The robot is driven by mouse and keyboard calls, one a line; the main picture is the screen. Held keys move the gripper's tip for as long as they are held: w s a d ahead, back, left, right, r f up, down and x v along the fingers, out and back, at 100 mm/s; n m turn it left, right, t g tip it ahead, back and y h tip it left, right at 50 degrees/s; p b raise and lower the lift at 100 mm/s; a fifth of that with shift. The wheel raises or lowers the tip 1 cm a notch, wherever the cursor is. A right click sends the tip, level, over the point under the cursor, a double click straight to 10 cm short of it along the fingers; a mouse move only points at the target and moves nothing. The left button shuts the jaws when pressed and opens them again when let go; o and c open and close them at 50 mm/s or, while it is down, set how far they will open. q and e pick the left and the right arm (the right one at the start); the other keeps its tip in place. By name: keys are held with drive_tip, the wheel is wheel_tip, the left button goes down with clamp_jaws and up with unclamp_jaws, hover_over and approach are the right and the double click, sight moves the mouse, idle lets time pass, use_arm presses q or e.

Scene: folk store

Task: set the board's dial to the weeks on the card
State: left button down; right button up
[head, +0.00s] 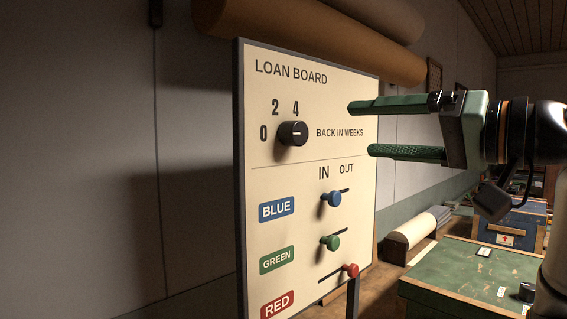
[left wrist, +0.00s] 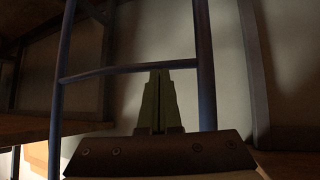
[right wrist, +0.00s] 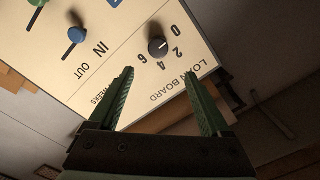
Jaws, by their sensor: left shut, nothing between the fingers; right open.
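The loan board (head: 350,95) stands upright, facing me at an angle. Its black dial (head: 293,133) has 0, 2 and 4 around it in the head view. The right wrist view shows the dial (right wrist: 158,46) upside down, with a 6 too. A pale mark shows on the dial, but I cannot tell surely which number it points at. My right gripper (head: 360,129) is open and empty, to the right of the dial and apart from it. My left gripper (left wrist: 158,75) is shut and empty, seen only in the left wrist view. I cannot read any card showing weeks.
Blue (head: 333,199), green (head: 331,242) and red (head: 350,270) slider knobs sit lower on the board. A green-topped table (head: 450,270) with small pale labels is at right, a blue box (head: 515,232) behind it. Dark bars (left wrist: 130,70) stand close to my left gripper.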

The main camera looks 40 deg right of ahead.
sight(301, 134)
drive_tip(key=w+p, duration=0.1)
drive_tip(key=w, duration=0.2)
drive_tip(key=w+a+p, duration=0.1)
drive_tip(key=w, duration=0.3)
drive_tip(key=w+p, duration=0.1)
drive_tip(key=w, duration=0.3)
drive_tip(key=shift+w+a+f+p, duration=0.1)
drive_tip(key=shift+a+f+p, duration=0.1)
drive_tip(key=shift+p, duration=0.15)
use_arm(q)
drive_tip(key=shift+s+a+r+y, duration=0.3)
drive_tip(key=shift+s+a+r, duration=0.4)
drive_tip(key=shift+s+a, duration=0.15)
use_arm(e)
drive_tip(key=shift+w+f, duration=0.1)
drive_tip(key=shift+w, duration=0.7)
drive_tip(key=shift+c, duration=0.3)
use_arm(q)
drive_tip(key=shift+w+r, duration=0.1)
use_arm(e)
clamp_jaws()
